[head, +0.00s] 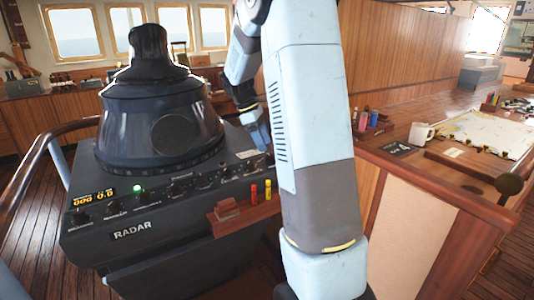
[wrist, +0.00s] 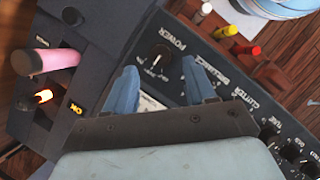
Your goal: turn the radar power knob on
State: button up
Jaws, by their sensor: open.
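The radar console (head: 150,240) is a dark box with a black viewing hood, a "RADAR" label and a row of knobs on its sloping panel. In the wrist view the power knob (wrist: 160,57) is small, black and round, with "POWER" printed beside it. My gripper (wrist: 158,66) is open, one blue finger on each side of the knob's area. I cannot tell whether the fingers touch the knob. In the head view my gripper (head: 258,137) is at the panel's far right end, and the power knob cannot be made out there.
A wooden holder (head: 233,214) with red and yellow markers sits at the panel's front edge. The wrist view shows other panel knobs (wrist: 268,129), a pink-handled lever (wrist: 45,60) and a lit red button (wrist: 42,97).

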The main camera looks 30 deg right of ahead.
aim_at(269, 155)
jog(key=shift+x, duration=2.45)
jog(key=shift+c, duration=0.2)
jog(key=c, duration=0.9)
jog(key=shift+a, duration=0.35)
jog(key=shift+c, duration=0.4)
jog(key=shift+d, duration=0.2)
grip_shut()
jog(key=shift+d, duration=0.1)
